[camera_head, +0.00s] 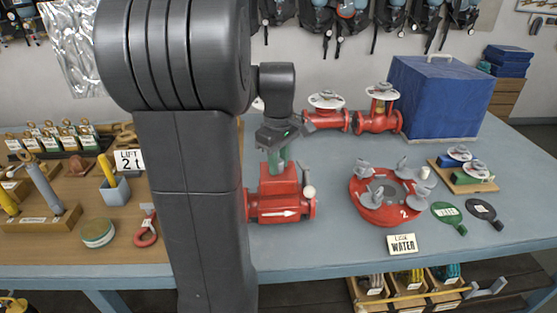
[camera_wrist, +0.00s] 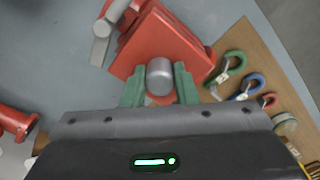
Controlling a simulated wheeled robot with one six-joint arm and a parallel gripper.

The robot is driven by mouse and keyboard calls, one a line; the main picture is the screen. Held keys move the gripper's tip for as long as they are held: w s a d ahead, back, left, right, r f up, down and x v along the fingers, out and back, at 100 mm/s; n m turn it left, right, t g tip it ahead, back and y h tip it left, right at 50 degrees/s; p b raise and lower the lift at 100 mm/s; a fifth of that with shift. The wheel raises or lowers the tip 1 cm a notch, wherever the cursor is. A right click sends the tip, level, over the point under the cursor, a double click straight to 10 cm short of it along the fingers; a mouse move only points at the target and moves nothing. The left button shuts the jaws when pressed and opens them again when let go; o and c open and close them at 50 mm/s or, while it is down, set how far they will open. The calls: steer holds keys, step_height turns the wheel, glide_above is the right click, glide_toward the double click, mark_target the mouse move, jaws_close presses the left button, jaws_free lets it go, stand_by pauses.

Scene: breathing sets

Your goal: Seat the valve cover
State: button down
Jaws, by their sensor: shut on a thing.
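A red valve body (camera_head: 285,212) with a white arrow on its side lies on the blue-grey table, just right of my arm column. A red block-shaped cover (camera_head: 278,182) is on top of it in the head view; it also shows in the wrist view (camera_wrist: 168,42), with a grey cylindrical knob (camera_wrist: 160,74) standing up from it. My gripper (camera_head: 278,160) is above the body, pointing down. Its green fingers are shut on the knob, one on each side, also seen in the wrist view (camera_wrist: 159,88). I cannot tell whether the cover sits flush on the body; the seam is hidden.
Two red valves (camera_head: 378,121) and a blue covered box (camera_head: 438,95) stand behind. A wooden board with shackles (camera_wrist: 236,58) lies beside the valve. Bare table lies between valve and ring.

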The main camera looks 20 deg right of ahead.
steer(key=shift+f+b, duration=0.35)
steer(key=shift+f, duration=0.3)
steer(key=c, duration=1.1)
jaws_free()
steer(key=shift+o, duration=0.2)
step_height(320, 180, up, 14)
steer(key=shift+b, duration=0.3)
steer(key=shift+f, duration=0.1)
step_height(320, 180, down, 14)
steer(key=shift+r+p, duration=0.15)
steer(key=shift+p, duration=0.2)
steer(key=shift+r, duration=0.25)
